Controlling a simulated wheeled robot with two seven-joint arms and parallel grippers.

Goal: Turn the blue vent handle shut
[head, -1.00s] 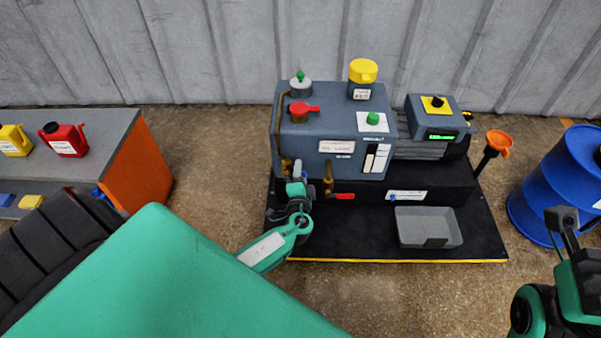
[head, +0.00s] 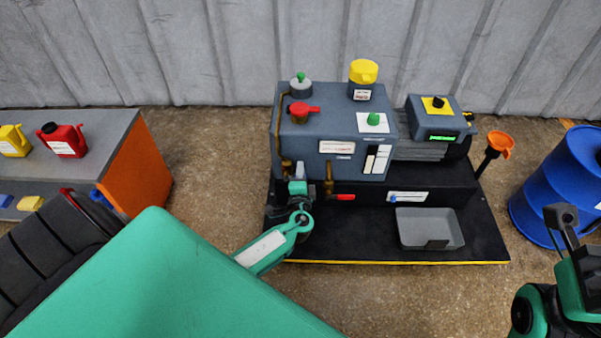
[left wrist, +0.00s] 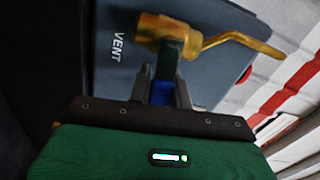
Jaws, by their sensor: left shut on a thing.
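The blue vent handle (left wrist: 162,92) shows between my left gripper's fingers in the left wrist view. It sits under a brass valve (left wrist: 158,30) beside the word VENT on the grey housing. My left gripper (left wrist: 165,75) is shut on the handle. In the head view my left gripper (head: 298,176) is at the lower left front of the grey pump unit (head: 300,140); the blue handle is hidden there. Part of my right arm (head: 565,250) shows at the right edge; its finger state is unclear.
A second brass valve with a red handle (head: 345,197) is just right of my left gripper. A grey tray (head: 430,228) lies on the black base. A blue drum (head: 560,190) and orange funnel (head: 500,142) stand right. An orange-sided bench (head: 135,165) stands left.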

